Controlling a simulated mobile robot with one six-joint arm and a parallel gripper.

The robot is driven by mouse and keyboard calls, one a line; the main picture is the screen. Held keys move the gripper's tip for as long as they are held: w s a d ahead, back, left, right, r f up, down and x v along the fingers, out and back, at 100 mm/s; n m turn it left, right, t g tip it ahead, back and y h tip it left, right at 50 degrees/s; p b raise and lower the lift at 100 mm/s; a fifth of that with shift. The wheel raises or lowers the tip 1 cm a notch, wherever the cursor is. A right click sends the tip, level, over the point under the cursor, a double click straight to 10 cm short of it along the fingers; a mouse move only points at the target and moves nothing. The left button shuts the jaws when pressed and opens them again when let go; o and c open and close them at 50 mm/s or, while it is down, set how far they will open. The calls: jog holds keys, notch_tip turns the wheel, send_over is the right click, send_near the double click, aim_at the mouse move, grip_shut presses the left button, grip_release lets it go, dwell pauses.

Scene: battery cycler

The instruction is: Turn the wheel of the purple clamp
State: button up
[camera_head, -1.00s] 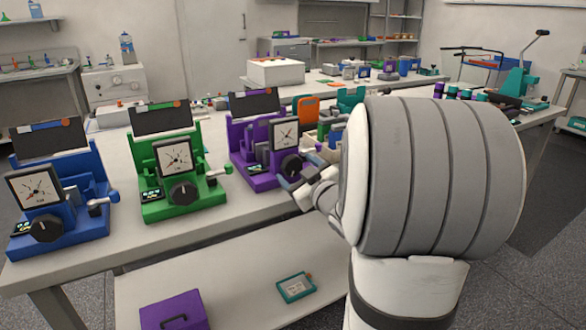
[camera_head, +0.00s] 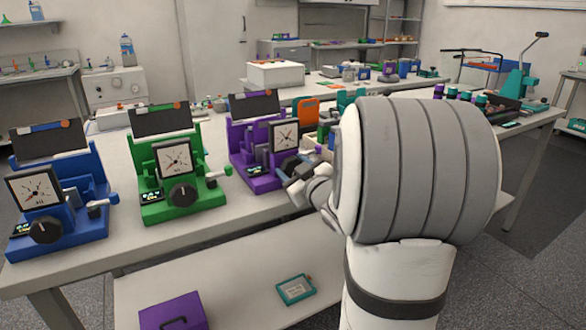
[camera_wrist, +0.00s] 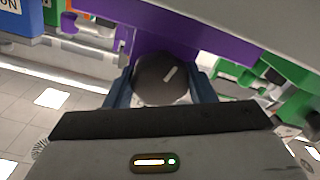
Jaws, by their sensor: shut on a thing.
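The purple clamp (camera_head: 251,155) stands on the table, right of the green one, with a dial gauge on its front. Its dark round wheel (camera_wrist: 160,80) sits between my two fingers in the wrist view, with a pale mark slanting on its face. My gripper (camera_head: 287,172) is at the clamp's front in the head view, and its fingertips (camera_wrist: 160,88) press on both sides of the wheel in the wrist view. In the head view, my fingers partly cover the wheel, and my arm hides what lies right of it.
A green clamp (camera_head: 160,205) and a blue clamp (camera_head: 75,232) stand to the left on the same table (camera_head: 210,218). A purple box (camera_head: 172,311) and a teal device (camera_head: 295,290) lie on the shelf below. Bare tabletop lies in front of the clamps.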

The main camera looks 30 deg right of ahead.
jog(key=shift+c, duration=0.5)
jog(key=shift+r+m+p, duration=0.1)
jog(key=shift+m+p, duration=0.4)
jog(key=shift+m, duration=1.4)
jog(key=o, duration=1)
jog(key=shift+c, duration=0.2)
jog(key=s, duration=0.8)
jog(key=shift+d+p, duration=0.15)
jog(key=shift+p, duration=0.3)
jog(key=shift+w, duration=0.1)
